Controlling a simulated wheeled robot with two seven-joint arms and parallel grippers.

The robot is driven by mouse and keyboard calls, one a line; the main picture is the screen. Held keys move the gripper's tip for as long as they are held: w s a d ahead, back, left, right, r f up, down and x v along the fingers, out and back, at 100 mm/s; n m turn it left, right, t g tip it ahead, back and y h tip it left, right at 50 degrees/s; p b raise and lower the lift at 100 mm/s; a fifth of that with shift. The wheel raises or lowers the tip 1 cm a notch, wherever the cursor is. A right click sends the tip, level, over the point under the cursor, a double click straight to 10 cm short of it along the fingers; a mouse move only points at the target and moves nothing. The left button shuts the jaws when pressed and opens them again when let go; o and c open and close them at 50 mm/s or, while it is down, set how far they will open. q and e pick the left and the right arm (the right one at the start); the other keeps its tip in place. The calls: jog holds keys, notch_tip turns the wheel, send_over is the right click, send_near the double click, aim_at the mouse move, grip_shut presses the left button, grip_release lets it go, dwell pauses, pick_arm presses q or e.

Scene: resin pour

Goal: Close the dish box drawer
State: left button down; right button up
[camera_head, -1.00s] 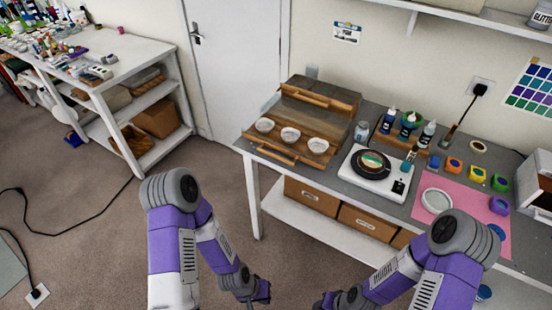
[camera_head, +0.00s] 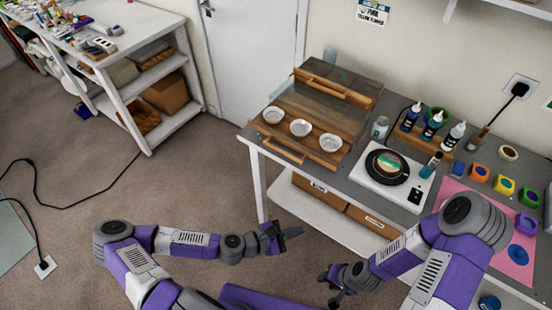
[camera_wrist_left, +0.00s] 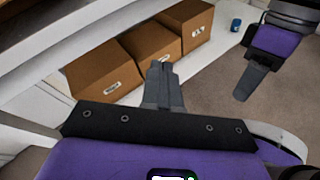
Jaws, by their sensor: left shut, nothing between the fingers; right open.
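The dish box (camera_head: 345,107) stands at the left end of the grey table, with a glassy upper part and a wooden front bar. Its drawer (camera_head: 277,127) is pulled out towards the table's front edge and holds three white dishes (camera_head: 301,128) in a row. A wooden handle bar (camera_head: 284,150) runs along the drawer's front. My left gripper (camera_head: 298,232) is shut and empty, in front of and below the table edge, apart from the drawer. It also shows in the left wrist view (camera_wrist_left: 160,68). My right gripper (camera_head: 324,284) is open, lower and further right.
A white scale (camera_head: 393,180) with a black round plate stands right of the drawer. Bottles (camera_head: 433,125) and paint pots (camera_head: 479,173) stand further right. Cardboard boxes (camera_head: 375,220) sit on the shelf under the table. Open floor lies left of the table.

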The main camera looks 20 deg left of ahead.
pick_arm(q)
jog(key=w+a+r+n+t+y, duration=0.2)
jog(key=w+a+r+n+t, duration=0.35)
jog(key=a, duration=0.25)
jog(key=n+t+y+b, duration=0.3)
jog(key=n+b, duration=0.2)
jog(key=b, duration=0.7)
send_near(281, 153)
jog(key=b+x, duration=0.1)
jog(key=x, duration=0.5)
jog(key=shift+w+d+r+b, duration=0.1)
jog(key=shift+d+r+b, duration=0.1)
jog(key=shift+b, duration=0.1)
jog(key=shift+w, duration=0.25)
